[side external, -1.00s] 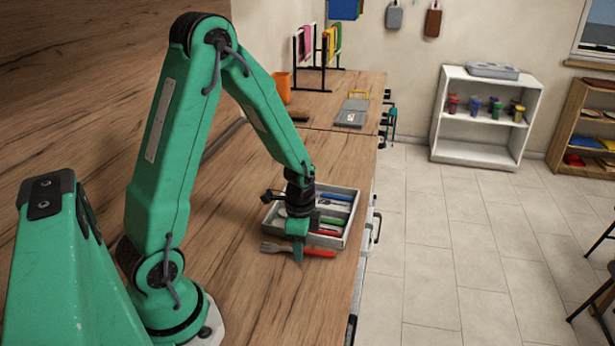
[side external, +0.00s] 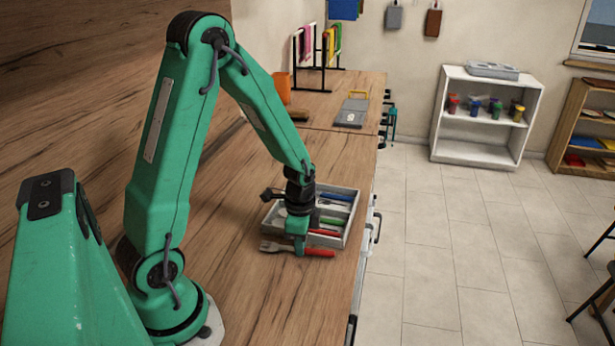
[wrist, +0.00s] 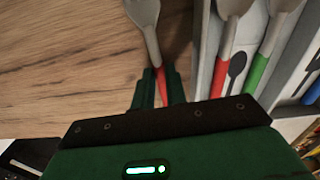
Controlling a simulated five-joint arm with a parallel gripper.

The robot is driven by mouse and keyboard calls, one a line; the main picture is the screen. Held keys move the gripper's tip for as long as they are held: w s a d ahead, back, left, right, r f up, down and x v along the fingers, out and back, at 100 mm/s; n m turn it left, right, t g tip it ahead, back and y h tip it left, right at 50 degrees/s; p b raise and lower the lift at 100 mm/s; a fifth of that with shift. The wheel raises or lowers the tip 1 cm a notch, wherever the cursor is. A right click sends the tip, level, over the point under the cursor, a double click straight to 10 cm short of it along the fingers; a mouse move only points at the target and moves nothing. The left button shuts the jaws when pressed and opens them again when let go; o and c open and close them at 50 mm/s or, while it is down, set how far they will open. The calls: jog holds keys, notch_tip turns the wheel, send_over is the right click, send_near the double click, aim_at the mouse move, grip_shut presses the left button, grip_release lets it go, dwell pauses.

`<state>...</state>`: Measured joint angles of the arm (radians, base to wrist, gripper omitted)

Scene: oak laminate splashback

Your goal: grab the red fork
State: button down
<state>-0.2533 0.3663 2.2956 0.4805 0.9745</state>
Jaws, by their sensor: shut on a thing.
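The red fork (side external: 319,253) has a red handle and a grey head, and it is at the counter surface just in front of the cutlery tray. My gripper (side external: 299,252) points down over it, with its fingers around the fork near where the handle meets the grey neck. In the wrist view my gripper (wrist: 161,88) is shut on the red fork (wrist: 150,35), with red handle between the two green fingers and the head reaching away. The rest of the handle is hidden by the gripper body. I cannot tell any gap between fork and counter.
A grey cutlery tray (side external: 349,232) holds red, green and blue handled cutlery, close beside the fork; its wall (wrist: 203,55) is right of the fingers. The wooden counter (side external: 235,230) is clear to the left. An orange cup (side external: 282,87) stands further back.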

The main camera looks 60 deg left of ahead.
jog(key=shift+r, duration=0.55)
notch_tip(320, 180, up, 3)
jog(key=shift+f, duration=0.15)
jog(key=s+d+r, duration=0.3)
jog(key=d+r, duration=0.3)
jog(key=d, duration=0.5)
jog(key=shift+s+r, duration=0.15)
jog(key=shift+r, duration=0.25)
jog(key=shift+d, duration=0.1)
